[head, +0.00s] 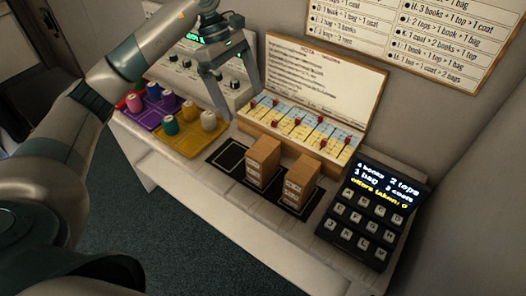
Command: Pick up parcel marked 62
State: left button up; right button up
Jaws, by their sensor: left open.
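Two brown cardboard parcels stand upright on dark mats on the counter in the head view. The left parcel (263,161) is near the middle, and the right parcel (301,181) stands a short gap to its right. Both have small markings on their front faces, too small to read, so I cannot tell which is marked 62. My left gripper (240,105) is open and empty, pointing down, above and behind the left parcel, in front of the board. It appears apart from both parcels. My right gripper is not in view.
A board with coloured strips and red markers (302,128) stands behind the parcels. A black keypad with a lit screen (361,211) is at right. Spools sit on yellow (190,141) and purple trays at left. A control panel with knobs stands behind. The counter's front strip is bare.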

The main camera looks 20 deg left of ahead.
pick_arm(q)
jog(key=shift+a+m, duration=0.15)
jog(key=shift+m, duration=0.25)
jog(key=b, duration=0.2)
send_over(262, 147)
jog(key=a, duration=0.3)
jog(key=f, duration=1)
jog(key=shift+w+d, duration=0.25)
jog(key=shift+w, duration=0.05)
jog(key=shift+d+f, duration=0.25)
jog(key=shift+f, duration=0.35)
jog(key=shift+x, duration=2.6)
jog(key=shift+s+d+r, duration=0.1)
jog(key=shift+d, duration=0.1)
jog(key=c, duration=1.2)
